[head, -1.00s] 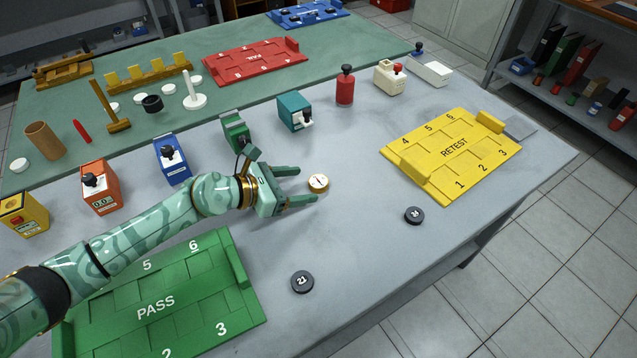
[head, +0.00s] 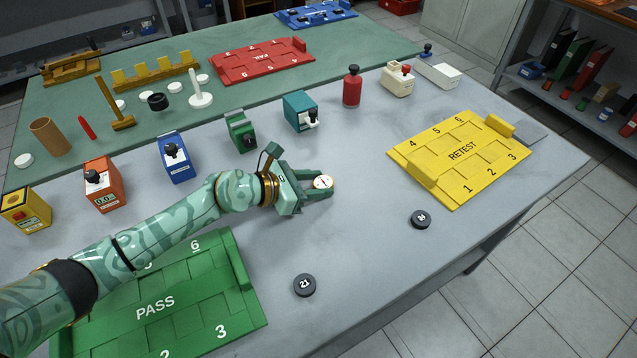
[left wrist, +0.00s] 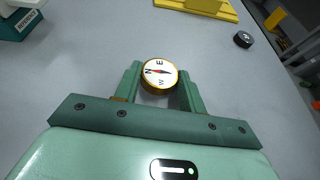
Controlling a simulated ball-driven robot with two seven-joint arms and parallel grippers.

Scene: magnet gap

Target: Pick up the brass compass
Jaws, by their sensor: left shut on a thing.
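The brass compass (head: 323,182) is a small round thing with a white face and a gold rim, over the middle of the grey table. My left gripper (head: 318,184) is shut on it, one finger on each side. In the left wrist view the compass (left wrist: 159,74) shows its red needle and letters between the fingertips of my left gripper (left wrist: 160,82). I cannot tell whether the compass touches the table or is just above it. My right gripper is not in view.
Two dark numbered discs lie on the table, one at the front (head: 304,285) and one to the right (head: 421,219). The yellow RETEST tray (head: 425,189) is at the right, the green PASS tray (head: 240,270) at the front left. A teal device (head: 300,111) stands behind the gripper.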

